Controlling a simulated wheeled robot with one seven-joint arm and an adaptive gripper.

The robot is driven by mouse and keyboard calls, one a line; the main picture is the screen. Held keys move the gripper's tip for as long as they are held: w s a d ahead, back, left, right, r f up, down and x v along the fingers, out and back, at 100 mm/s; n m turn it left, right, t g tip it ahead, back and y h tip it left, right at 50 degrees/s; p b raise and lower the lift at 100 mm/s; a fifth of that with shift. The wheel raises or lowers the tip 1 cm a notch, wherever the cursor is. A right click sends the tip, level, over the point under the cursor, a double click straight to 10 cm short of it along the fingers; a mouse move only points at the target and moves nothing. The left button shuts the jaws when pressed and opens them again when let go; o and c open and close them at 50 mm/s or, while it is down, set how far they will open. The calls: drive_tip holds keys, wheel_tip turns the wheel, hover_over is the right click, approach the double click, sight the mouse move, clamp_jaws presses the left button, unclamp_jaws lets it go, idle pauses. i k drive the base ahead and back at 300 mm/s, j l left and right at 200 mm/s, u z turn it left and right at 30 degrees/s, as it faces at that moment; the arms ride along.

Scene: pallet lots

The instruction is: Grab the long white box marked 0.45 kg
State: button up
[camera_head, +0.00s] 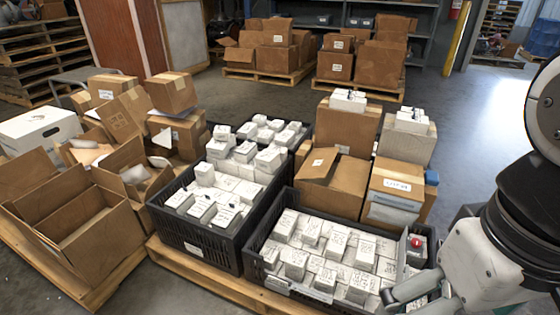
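Many small white boxes stand packed in the black crate at front right (262,228) and in the taller black crate left of it (160,222). Among those in the right crate is one white box (296,262). The dark markings on the boxes are too small to read, so I cannot tell which is marked 0.45 kg. My gripper (392,302) is at the lower right, over or beside the right crate's front right corner. Its pale fingers point left; their gap is unclear. My gripper and arm hide part of that corner.
Brown cartons (335,180) stand behind the right crate, some with white boxes on top. Open cartons (80,225) fill the left pallet. The wooden pallet (190,262) edges jut out in front. Bare floor lies at the right back.

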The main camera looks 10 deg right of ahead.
sight(282, 232)
drive_tip(key=k+j+z, duration=0.1)
drive_tip(key=j+z, duration=0.4)
drive_tip(key=j, duration=0.8)
drive_tip(key=i, duration=0.7)
drive_tip(key=j+z, duration=0.15)
drive_tip(key=z, duration=0.3)
drive_tip(key=j+z, duration=0.2)
drive_tip(key=z, duration=0.3)
